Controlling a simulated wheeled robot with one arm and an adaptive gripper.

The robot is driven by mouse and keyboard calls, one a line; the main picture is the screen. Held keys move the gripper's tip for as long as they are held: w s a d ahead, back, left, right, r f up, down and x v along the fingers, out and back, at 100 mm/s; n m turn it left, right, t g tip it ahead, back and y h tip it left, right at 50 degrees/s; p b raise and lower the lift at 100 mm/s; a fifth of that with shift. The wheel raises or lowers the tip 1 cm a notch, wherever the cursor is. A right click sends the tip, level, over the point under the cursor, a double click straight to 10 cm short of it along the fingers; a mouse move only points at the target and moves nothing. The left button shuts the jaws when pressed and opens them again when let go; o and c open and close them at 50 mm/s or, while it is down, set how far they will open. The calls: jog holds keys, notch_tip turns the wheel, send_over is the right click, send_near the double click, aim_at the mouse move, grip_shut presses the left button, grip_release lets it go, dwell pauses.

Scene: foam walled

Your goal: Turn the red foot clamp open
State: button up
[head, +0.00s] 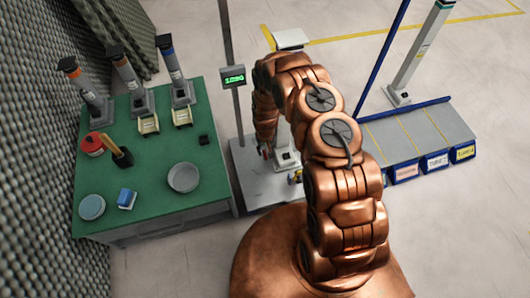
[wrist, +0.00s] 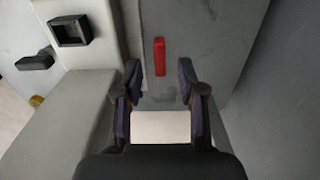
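The red foot clamp (wrist: 160,57) shows in the wrist view as a short, narrow red bar. It lies lengthwise up the picture on a grey surface, just beyond my fingertips. My gripper (wrist: 159,72) is open, one dark finger on each side of the bar's line, with nothing between the fingers. No contact with the clamp shows. In the head view my gripper (head: 266,150) is small and partly hidden by my arm, beside a pale foot (head: 286,159) on a grey platform (head: 250,188). I cannot make out the red clamp clearly there.
The head view shows a green table (head: 155,185) left, a display post (head: 233,77), and a blue-edged rack (head: 420,135) right.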

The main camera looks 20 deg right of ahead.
aim_at(265, 155)
notch_tip(265, 155, up, 8)
jog(key=shift+r, duration=0.25)
dwell(0.4)
dwell(0.5)
